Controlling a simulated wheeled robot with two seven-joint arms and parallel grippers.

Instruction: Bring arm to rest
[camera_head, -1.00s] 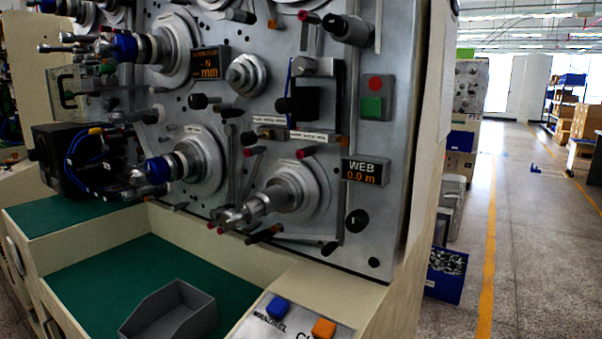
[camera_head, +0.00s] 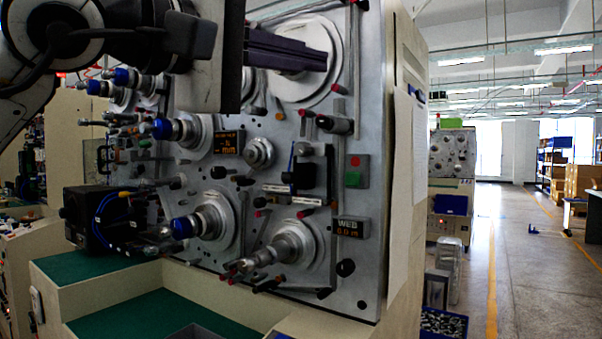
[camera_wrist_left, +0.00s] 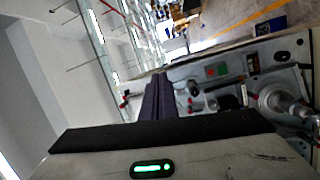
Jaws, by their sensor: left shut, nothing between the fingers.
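My left arm comes in from the upper left of the head view. My left gripper (camera_head: 322,58) is shut and empty, its dark fingers pointing right in front of the upper part of the machine panel (camera_head: 350,260). The fingers also show in the left wrist view (camera_wrist_left: 158,95), pressed together. In the head view they cover part of a large pale disc (camera_head: 318,85) on the panel. I cannot tell how far they are from it. My right gripper is not in view.
Several spindles stick out of the panel, such as the lower right one (camera_head: 275,252) and a blue-collared one (camera_head: 195,224). A black box with blue cables (camera_head: 85,219) stands at left. Green-topped ledges (camera_head: 165,316) lie below.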

